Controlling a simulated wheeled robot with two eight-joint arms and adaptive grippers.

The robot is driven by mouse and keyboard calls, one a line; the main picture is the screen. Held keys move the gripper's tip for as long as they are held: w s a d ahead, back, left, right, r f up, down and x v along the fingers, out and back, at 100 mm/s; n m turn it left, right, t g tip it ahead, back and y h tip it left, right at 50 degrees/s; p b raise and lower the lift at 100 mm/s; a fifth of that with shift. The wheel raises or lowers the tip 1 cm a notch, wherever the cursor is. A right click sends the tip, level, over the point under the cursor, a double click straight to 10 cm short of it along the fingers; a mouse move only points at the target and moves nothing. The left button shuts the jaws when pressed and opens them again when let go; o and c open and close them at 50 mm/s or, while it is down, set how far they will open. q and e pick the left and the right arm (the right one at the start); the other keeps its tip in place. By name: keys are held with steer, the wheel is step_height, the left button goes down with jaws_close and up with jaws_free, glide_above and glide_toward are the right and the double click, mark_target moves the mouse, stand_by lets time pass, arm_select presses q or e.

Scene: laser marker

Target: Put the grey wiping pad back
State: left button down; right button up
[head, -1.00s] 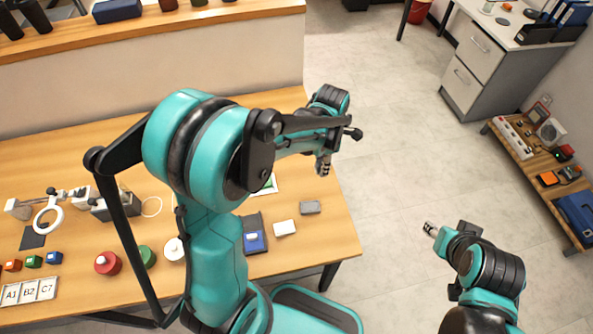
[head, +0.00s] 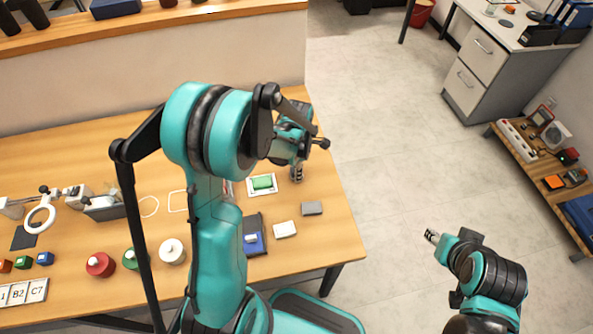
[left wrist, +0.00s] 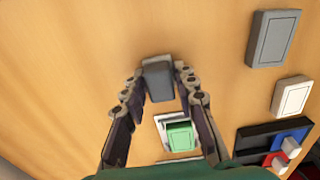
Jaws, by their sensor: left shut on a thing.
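My left gripper (head: 297,174) hangs over the right part of the wooden table, just right of the green block. In the left wrist view its fingers (left wrist: 160,76) are shut on a grey block (left wrist: 158,86), which looks like the grey wiping pad. Whether the held block touches the table is unclear. A second grey flat block (head: 312,208) lies on the table nearby; it also shows in the left wrist view (left wrist: 273,38). My right gripper (head: 432,237) is over the floor at the right, too small to tell its opening.
A green block (head: 263,182) sits in a white frame (head: 250,192). A white block (head: 284,229) and a dark tray (head: 254,219) with blue parts lie nearer. The table's right edge is close. Round red, green and white containers stand left.

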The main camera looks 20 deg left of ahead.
arm_select(q)
steer(key=shift+f, duration=0.1)
steer(key=c, duration=1.2)
jaws_free()
steer(key=shift+r, duration=0.25)
step_height(320, 180, up, 11)
steer(key=p, duration=0.3)
steer(key=s+d+r+m+t, duration=0.2)
steer(key=s+r+m, duration=0.1)
steer(key=m, duration=0.5)
steer(key=s+d+r+m+t, duration=0.1)
steer(key=s+r+m+t, duration=0.1)
steer(key=s+m, duration=0.4)
steer(key=s+d+r+m+t, duration=0.2)
steer(key=s+r+m+t, duration=0.1)
steer(key=m, duration=0.8)
steer(key=shift+s+d+r, duration=0.35)
steer(key=shift+s+r, duration=0.15)
steer(key=shift+s, duration=0.2)
